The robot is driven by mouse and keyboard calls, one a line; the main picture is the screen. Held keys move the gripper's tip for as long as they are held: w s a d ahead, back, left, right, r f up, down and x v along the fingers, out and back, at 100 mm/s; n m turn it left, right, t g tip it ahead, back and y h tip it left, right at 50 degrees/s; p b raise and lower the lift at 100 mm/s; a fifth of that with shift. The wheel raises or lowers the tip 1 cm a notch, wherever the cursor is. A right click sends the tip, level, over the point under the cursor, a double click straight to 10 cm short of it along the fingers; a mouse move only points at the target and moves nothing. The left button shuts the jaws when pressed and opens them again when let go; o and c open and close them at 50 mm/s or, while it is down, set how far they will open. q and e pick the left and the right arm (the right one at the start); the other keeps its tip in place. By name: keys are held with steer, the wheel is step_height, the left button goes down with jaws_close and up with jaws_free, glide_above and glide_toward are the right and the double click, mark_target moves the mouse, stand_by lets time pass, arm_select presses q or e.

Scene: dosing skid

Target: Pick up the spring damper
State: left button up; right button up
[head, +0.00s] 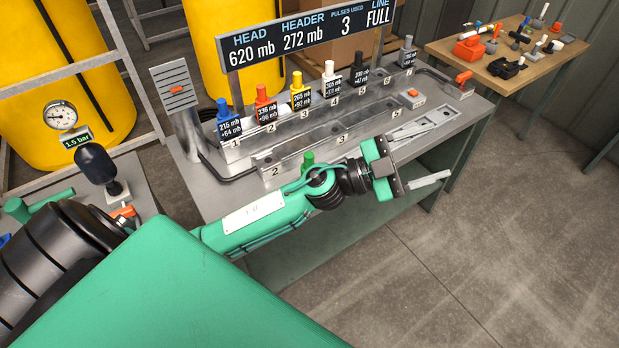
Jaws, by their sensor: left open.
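My left gripper (436,152) is open and empty, its two pale fingers spread to the right above the front right edge of the grey bench (225,186). I cannot tell for certain which part is the spring damper. Blue (228,122), red (264,104), yellow (299,93), white (331,80), black (360,70) and grey (407,52) capped units stand upright in a row behind the gripper. A small green cap (308,159) shows by the front rail, partly hidden by my left arm. My right gripper is out of view.
A sign (310,36) stands over the row, with a grey panel (176,88) at left. A wooden table (548,66) at the back right holds several loose parts. A black bulb-shaped part (95,163) stands at left by yellow tanks (50,60). Floor at right is clear.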

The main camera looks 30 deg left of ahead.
arm_select(q)
step_height(320, 180, down, 2)
steer(key=d+m+g+h, duration=0.1)
steer(key=d+m+g, duration=0.2)
steer(key=m+g, duration=0.4)
steer(key=n+g+y, duration=0.4)
steer(key=g+y, duration=0.3)
steer(key=y, duration=1.3)
glide_toward(309, 155)
steer(key=shift+s+a+f+n, duration=0.1)
steer(key=shift+a+f+n, duration=0.05)
steer(key=shift+n, duration=0.15)
steer(key=f, duration=0.2)
steer(key=f+p, duration=0.1)
steer(key=f, duration=0.2)
steer(key=f+p, duration=0.1)
steer(key=f, duration=0.1)
steer(key=shift+a+f, duration=0.3)
steer(key=shift+a, duration=0.1)
steer(key=shift+f+p, duration=0.55)
steer(key=shift+f, duration=0.1)
step_height(309, 155, down, 4)
steer(key=shift+r+p, duration=0.25)
steer(key=shift+p, duration=0.4)
steer(key=shift+w+a+f, duration=0.1)
steer(key=shift+w+f, duration=0.15)
steer(key=shift+f, duration=0.1)
steer(key=shift+r, duration=0.1)
jaws_close()
